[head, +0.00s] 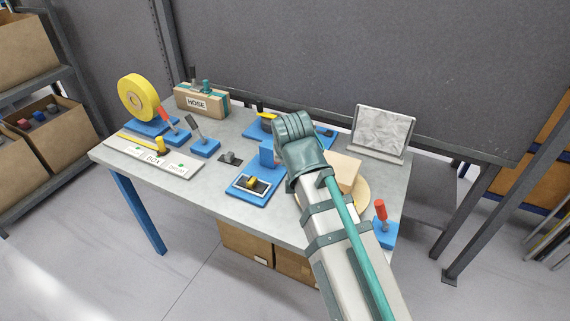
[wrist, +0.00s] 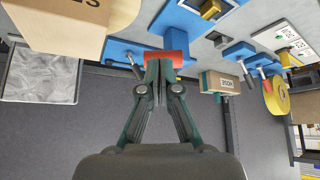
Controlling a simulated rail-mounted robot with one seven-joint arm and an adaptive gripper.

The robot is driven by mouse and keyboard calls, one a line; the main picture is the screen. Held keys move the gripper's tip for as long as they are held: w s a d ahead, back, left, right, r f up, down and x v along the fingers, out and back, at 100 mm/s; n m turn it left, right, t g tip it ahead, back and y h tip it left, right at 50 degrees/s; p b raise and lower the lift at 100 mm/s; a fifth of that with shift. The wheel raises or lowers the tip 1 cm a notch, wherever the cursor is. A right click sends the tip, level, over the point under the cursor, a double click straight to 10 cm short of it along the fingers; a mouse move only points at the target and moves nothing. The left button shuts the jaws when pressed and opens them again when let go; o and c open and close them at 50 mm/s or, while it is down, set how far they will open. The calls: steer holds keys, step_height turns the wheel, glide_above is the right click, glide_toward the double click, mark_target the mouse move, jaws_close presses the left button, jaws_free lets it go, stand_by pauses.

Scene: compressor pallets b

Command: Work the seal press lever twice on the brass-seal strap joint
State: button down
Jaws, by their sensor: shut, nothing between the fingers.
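My gripper (wrist: 161,72) is shut and empty in the wrist view. Its fingertips are right at a red handle-like piece (wrist: 170,60) by a blue base; I cannot tell if they touch. In the head view my arm hides the gripper and this piece. A blue fixture (head: 243,193) at the table's front holds a small brass-coloured block (head: 252,183) on a dark pad, with a blue upright (head: 267,153) behind. The block also shows in the wrist view (wrist: 210,10). I cannot tell which piece is the strap joint.
A carton (head: 345,170) sits on a round board right of my arm. A grey panel (head: 382,132) stands behind it. A red-handled lever (head: 380,210) stands at the right edge. A yellow roll (head: 137,97), small levers (head: 195,130) and the HOSE box (head: 200,102) are left.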

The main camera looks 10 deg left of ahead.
steer(key=shift+s+f+b+v, duration=0.1)
steer(key=shift+s+b+v, duration=0.05)
steer(key=shift+v, duration=1)
steer(key=shift+s+f+b+v, duration=0.15)
steer(key=shift+s+v, duration=0.05)
steer(key=shift+v, duration=1)
steer(key=shift+d, duration=0.1)
